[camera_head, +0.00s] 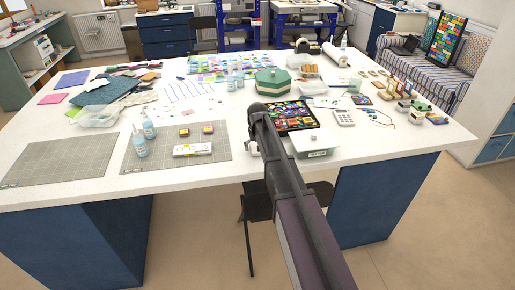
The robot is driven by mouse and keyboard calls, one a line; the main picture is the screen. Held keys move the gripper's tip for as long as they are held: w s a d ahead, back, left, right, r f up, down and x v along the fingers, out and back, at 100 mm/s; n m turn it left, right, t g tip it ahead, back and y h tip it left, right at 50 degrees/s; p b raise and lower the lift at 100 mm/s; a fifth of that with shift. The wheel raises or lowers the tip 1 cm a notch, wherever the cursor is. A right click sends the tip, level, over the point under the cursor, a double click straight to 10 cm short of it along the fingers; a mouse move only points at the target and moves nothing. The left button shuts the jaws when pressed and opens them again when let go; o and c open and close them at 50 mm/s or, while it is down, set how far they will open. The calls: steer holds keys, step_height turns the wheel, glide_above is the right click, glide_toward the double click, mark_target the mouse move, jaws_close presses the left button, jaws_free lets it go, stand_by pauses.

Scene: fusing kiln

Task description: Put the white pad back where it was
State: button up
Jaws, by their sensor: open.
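I cannot pick out the white pad for certain. A flat white piece with small printed marks (192,149) lies on the right-hand grey cutting mat (135,165). A pale, flat-topped container (316,143) with a small knob-like thing on top stands near the front edge, right of my arm. My arm (285,185) reaches up from the bottom of the view and bends over the front of the white table (240,165). A pale part of my wrist shows just left of the arm. My gripper's fingers are hidden behind the arm.
Two blue pump bottles (139,143) stand on the same mat. A second cutting mat (62,160) is bare. Behind my arm lie a tray of coloured pieces (292,117), a green box (272,81) and a calculator (344,118). The front table strip is mostly clear.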

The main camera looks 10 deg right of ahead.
step_height(320, 180, up, 12)
steer(key=s+p, duration=0.1)
steer(key=p, duration=1.1)
steer(key=shift+s, duration=0.25)
steer(key=shift+r, duration=0.1)
stand_by(0.3)
steer(key=s+g, duration=0.1)
steer(key=s, duration=2.6)
steer(key=shift+s+d, duration=0.2)
steer(key=shift+s, duration=0.1)
